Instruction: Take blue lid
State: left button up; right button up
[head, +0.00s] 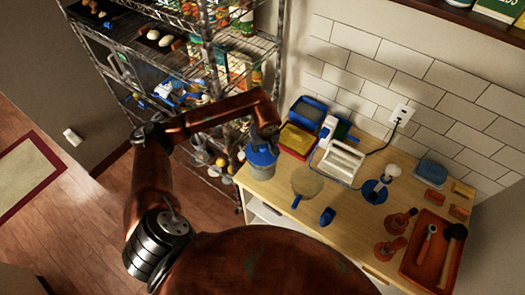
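A blue lid (262,155) sits on top of a pale canister (262,172) at the left end of the wooden counter. My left arm reaches in over the shelf side, and my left gripper (266,136) points down just above this lid. The gripper's fingers are dark and small here, so I cannot tell if they are open or shut, or touching the lid. My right gripper is not in view.
A wire shelf (240,45) stands behind my arm. Open floor lies left.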

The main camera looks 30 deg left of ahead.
pick_arm(q)
grip_shut()
jog(key=shift+r, duration=0.1)
dwell(0.3)
